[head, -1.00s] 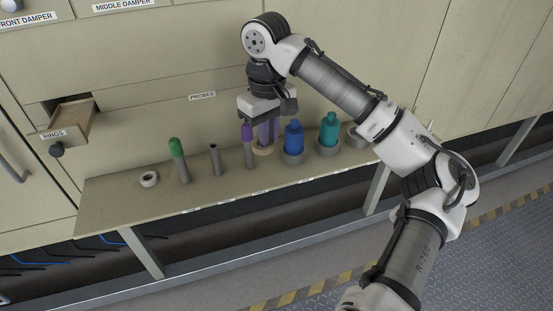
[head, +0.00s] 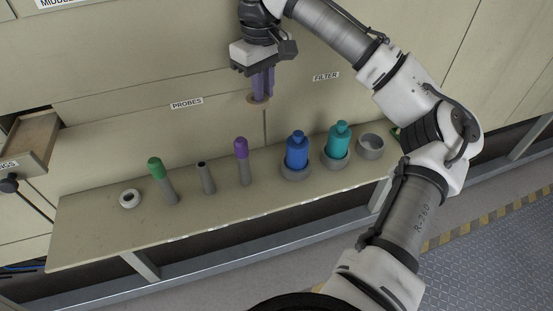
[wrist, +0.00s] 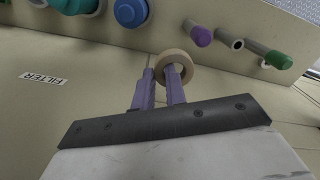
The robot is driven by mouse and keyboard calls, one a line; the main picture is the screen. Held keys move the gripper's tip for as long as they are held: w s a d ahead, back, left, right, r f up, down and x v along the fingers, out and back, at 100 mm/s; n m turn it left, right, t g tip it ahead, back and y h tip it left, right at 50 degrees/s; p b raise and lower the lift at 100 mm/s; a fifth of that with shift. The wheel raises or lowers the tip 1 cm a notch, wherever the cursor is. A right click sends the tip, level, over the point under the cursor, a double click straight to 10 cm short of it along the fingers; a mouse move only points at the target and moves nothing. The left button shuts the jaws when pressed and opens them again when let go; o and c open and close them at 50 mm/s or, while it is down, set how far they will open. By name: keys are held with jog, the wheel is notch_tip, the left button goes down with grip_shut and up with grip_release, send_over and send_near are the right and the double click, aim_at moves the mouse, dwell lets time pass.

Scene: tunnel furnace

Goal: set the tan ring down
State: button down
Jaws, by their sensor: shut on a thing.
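The tan ring (head: 258,99) hangs at the tips of my gripper (head: 261,92), held in the air above the shelf. In the wrist view the tan ring (wrist: 174,68) is at the ends of the purple fingers of my gripper (wrist: 160,78); one finger reaches into its opening, and the fingers pinch its wall. The shelf (head: 100,232) is below, with a clear spot between the purple-topped probe (head: 243,160) and the blue bottle (head: 297,150).
A white ring (head: 130,199), a green-topped probe (head: 161,180) and an open grey tube (head: 206,178) stand to the left. A teal bottle (head: 338,143) and an empty grey holder (head: 370,147) stand to the right. An open drawer (head: 28,143) juts out at far left.

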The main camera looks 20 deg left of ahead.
aim_at(266, 164)
jog(key=shift+w+f, duration=0.1)
jog(key=shift+f, duration=0.2)
notch_tip(266, 164, down, 19)
jog(key=shift+f+p, duration=0.15)
jog(key=shift+p, duration=0.25)
jog(key=shift+f, duration=0.2)
jog(key=c, duration=1.5)
grip_release()
jog(key=shift+o, duration=0.2)
jog(key=shift+r, duration=0.15)
